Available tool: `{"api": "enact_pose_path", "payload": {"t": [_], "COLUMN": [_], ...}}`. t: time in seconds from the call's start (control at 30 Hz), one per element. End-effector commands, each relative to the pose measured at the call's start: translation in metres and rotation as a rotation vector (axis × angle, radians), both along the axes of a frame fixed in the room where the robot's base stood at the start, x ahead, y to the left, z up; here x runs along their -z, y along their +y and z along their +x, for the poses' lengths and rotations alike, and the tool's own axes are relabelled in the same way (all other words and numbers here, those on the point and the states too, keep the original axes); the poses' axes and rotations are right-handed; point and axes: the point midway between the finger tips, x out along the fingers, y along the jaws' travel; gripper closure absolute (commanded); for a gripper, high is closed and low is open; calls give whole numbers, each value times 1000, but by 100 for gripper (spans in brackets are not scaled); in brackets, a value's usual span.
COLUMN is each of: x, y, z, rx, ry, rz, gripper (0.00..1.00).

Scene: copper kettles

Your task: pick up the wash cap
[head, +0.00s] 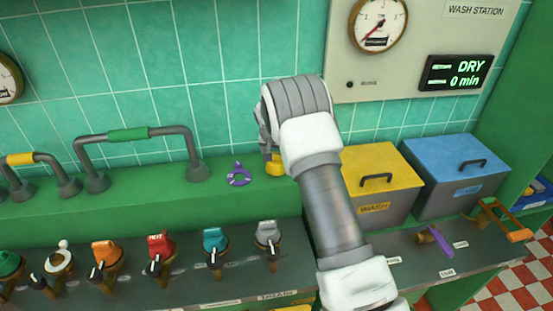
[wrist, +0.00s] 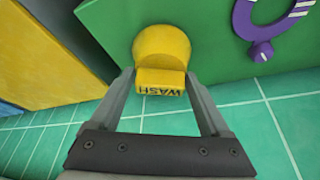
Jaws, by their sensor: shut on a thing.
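The wash cap (wrist: 162,48) is yellow, with a round body and a block-shaped grip marked "WASH" in the wrist view. It sits at the edge of a green surface. My gripper (wrist: 161,82) has one finger on each side of the grip block and is shut on it. In the head view a small part of the yellow cap (head: 274,166) shows on the green ledge, just left of my arm. My fingers are hidden behind my wrist there. I cannot tell whether the cap touches the ledge.
A purple ring-shaped piece (head: 239,176) lies on the green ledge (head: 130,207) left of the cap. A yellow wash bin (head: 385,170) and a blue bin (head: 455,175) stand to the right. Several coloured taps line the front counter. A pipe handle (head: 140,136) rises at left.

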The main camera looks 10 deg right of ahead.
Motion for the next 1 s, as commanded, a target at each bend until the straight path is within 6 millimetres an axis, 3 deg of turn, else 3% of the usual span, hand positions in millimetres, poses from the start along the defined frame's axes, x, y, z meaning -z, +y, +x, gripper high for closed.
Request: {"api": "enact_pose_path", "payload": {"t": [0.27, 0.7, 1.0], "x": [-40, -85, -104], "y": [0, -60, -83], "z": [2, -53, -74], "rx": [0, 4, 1], "ry": [-9, -5, -2], "rz": [1, 2, 0], "gripper": [69, 69, 69]}}
